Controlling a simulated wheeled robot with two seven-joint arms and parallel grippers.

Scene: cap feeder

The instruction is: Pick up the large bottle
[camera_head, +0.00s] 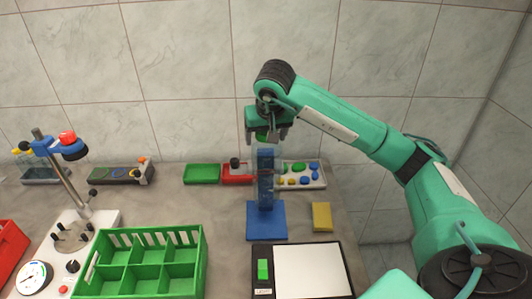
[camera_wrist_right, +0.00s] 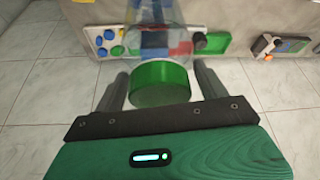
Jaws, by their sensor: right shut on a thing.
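The large bottle is clear with a green cap; its clear body (camera_wrist_right: 152,42) and the cap (camera_wrist_right: 160,84) show in the wrist view. My right gripper (camera_head: 269,134) is shut on the bottle at its cap end, one finger on each side. In the head view the green cap (camera_head: 262,137) shows between the fingers. The clear body hangs below and is hard to make out against the blue stand (camera_head: 266,220). The bottle appears roughly upright, and I cannot tell whether it touches the stand. My left gripper is out of view.
A green divided crate (camera_head: 201,262) stands front left, beside a white device with a dial (camera_head: 35,277). A scale with a white plate (camera_head: 310,272) lies in front of the stand. A yellow block (camera_head: 321,216) is right of it. Small trays (camera_head: 202,174) line the wall.

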